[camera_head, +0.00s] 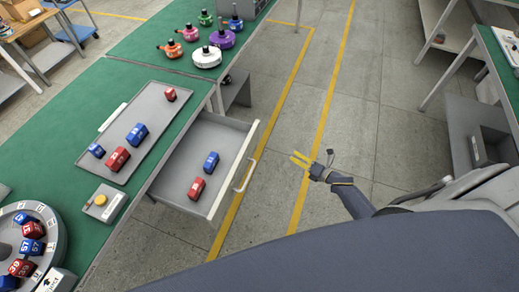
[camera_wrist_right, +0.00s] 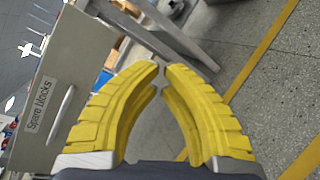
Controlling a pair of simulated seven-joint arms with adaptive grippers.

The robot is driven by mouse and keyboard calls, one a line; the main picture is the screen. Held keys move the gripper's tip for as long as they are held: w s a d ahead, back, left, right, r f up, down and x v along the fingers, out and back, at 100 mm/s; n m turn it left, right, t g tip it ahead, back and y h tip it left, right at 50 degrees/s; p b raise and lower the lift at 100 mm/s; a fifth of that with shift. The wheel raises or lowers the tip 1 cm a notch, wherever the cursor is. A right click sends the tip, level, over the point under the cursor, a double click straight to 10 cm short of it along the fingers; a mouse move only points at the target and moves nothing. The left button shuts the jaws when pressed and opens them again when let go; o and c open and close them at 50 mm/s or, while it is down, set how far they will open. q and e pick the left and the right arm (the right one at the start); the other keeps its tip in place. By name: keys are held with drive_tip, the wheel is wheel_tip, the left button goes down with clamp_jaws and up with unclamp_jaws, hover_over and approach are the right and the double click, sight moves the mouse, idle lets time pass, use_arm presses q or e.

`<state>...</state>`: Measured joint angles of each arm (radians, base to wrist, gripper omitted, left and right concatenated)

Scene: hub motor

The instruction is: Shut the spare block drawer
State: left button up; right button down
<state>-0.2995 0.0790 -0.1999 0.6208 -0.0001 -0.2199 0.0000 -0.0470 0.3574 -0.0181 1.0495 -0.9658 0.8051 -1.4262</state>
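The spare block drawer (camera_head: 228,131) is pulled out from under the green-topped bench in the head view. A red block (camera_head: 196,189) and a blue block (camera_head: 211,160) lie in it. Its front, labelled "Spare blocks", shows at the left of the right wrist view (camera_wrist_right: 78,62), with its pale bar handle (camera_wrist_right: 60,115); the handle also shows in the head view (camera_head: 246,175). My right gripper (camera_head: 293,157) has yellow fingers, is empty and stands apart from the drawer front, to its right. In the wrist view its fingertips (camera_wrist_right: 162,68) nearly meet. My left gripper is out of view.
A grey tray (camera_head: 150,101) with red and blue blocks lies on the bench (camera_head: 125,207). A round numbered dial (camera_head: 58,235) holding blocks and a yellow button (camera_head: 101,200) are nearby. Colourful hub motors (camera_head: 207,57) stand farther back. Floor (camera_head: 275,185) is clear between the drawer and my right gripper.

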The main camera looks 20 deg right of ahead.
wheel_tip(320, 180, up, 4)
drive_tip(key=a+n+y, duration=0.2)
drive_tip(key=n+y, duration=0.1)
drive_tip(key=n, duration=0.3)
drive_tip(key=n+g+y, duration=0.2)
drive_tip(key=n+y, duration=0.2)
drive_tip(key=n, duration=0.6)
approach(252, 148)
drive_tip(key=x, duration=0.8)
drive_tip(key=shift+w, duration=0.1)
drive_tip(key=shift+a, duration=0.1)
